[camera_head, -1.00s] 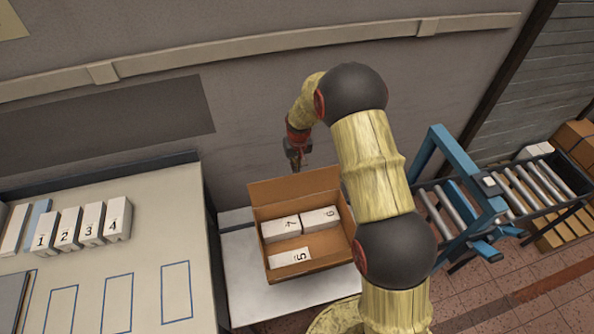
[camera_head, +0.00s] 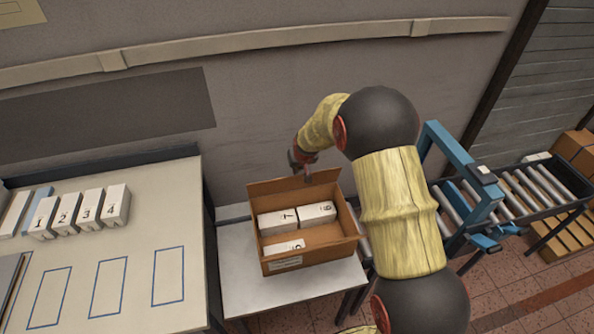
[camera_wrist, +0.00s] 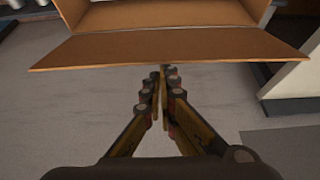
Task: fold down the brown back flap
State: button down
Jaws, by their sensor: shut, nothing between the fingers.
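The brown back flap (camera_head: 275,188) stands up along the far edge of the open cardboard box (camera_head: 310,262). In the wrist view the flap (camera_wrist: 185,48) spans the picture, its free edge toward me. My gripper (camera_head: 307,176) is at the wall side of the flap, near its upper edge. Its fingers (camera_wrist: 160,72) are together and empty, with the tips close to the flap's free edge; I cannot tell whether they touch it. White boxes marked 7 (camera_head: 284,220), 6 (camera_head: 318,211) and 5 (camera_head: 284,247) lie inside the carton.
The carton stands on a pale side table (camera_head: 240,285). The worktable (camera_head: 135,215) at left holds several numbered white boxes (camera_head: 90,205). The wall (camera_head: 240,130) is behind the flap. A blue-framed roller conveyor (camera_head: 480,200) stands at right.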

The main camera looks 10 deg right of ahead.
jog(key=shift+s, duration=0.65)
jog(key=shift+s+f+b, duration=0.2)
jog(key=shift+s+b, duration=0.1)
jog(key=shift+s, duration=0.25)
jog(key=shift+s+f+b, duration=0.2)
jog(key=shift+s+b, duration=0.05)
jog(key=shift+s, duration=0.25)
jog(key=s+f+t+b, duration=0.4)
jog(key=s+f+b, duration=0.2)
jog(key=b, duration=0.8)
jog(key=shift+s+f+t+b, duration=0.15)
jog(key=shift+s+t+b, duration=0.2)
jog(key=shift+s, duration=0.45)
jog(key=shift+w, duration=0.1)
